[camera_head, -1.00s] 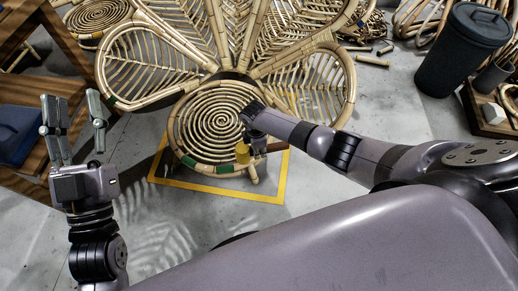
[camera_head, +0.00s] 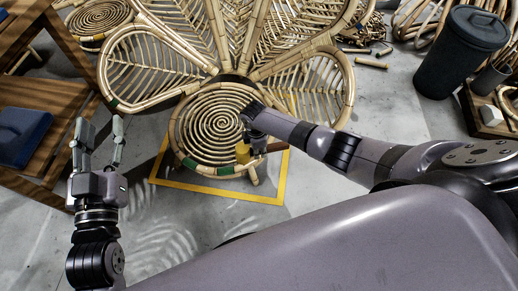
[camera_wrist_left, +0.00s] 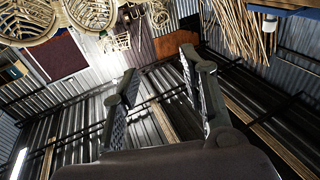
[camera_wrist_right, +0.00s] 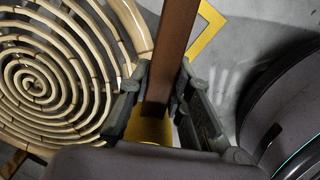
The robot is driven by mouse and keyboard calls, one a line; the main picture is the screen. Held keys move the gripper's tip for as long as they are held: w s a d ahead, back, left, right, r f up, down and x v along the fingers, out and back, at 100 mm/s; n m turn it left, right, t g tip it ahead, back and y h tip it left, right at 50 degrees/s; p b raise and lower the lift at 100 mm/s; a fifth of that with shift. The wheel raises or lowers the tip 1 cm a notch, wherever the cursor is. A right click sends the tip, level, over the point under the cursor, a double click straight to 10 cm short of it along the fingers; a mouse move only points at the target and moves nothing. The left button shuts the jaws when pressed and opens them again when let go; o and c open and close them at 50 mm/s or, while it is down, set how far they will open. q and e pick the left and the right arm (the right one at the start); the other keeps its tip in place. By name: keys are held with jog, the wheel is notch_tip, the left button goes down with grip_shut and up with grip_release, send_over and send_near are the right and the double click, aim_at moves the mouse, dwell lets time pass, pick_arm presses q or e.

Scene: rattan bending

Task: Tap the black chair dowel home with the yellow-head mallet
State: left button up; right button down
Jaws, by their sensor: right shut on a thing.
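The rattan chair (camera_head: 170,130) has a round spiral seat and a fan of petal-shaped back panels. My right gripper (camera_head: 256,128) is at the seat's right edge, shut on the mallet. The mallet has a yellow head (camera_head: 243,154) and a brown handle (camera_head: 275,147). In the right wrist view the handle (camera_wrist_right: 174,45) runs between the fingers and the yellow head (camera_wrist_right: 148,128) is close below them, partly hidden. I cannot make out the black dowel; the gripper and mallet cover part of the seat edge. My left gripper (camera_head: 99,128) is open and empty, left of the chair.
A yellow floor outline (camera_head: 220,192) surrounds the seat's front. A dark bin (camera_head: 460,50) stands at right. The floor in front is clear.

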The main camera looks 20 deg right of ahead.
notch_tip(320, 180, up, 2)
jog(key=shift+p, duration=0.85)
pick_arm(q)
jog(key=s+a+f+g+y, duration=0.1)
jog(key=s+f+g, duration=0.2)
jog(key=f, duration=0.3)
jog(key=s+a+f+g+y+p, duration=0.1)
jog(key=s+a+f+g, duration=0.1)
jog(key=f+g, duration=0.4)
jog(key=shift+s+a+f+y, duration=0.3)
jog(key=shift+s+f+y, duration=0.1)
jog(key=shift+s+f, duration=0.3)
pick_arm(e)
jog(key=shift+r, duration=0.7)
pick_arm(q)
jog(key=shift+w, duration=0.1)
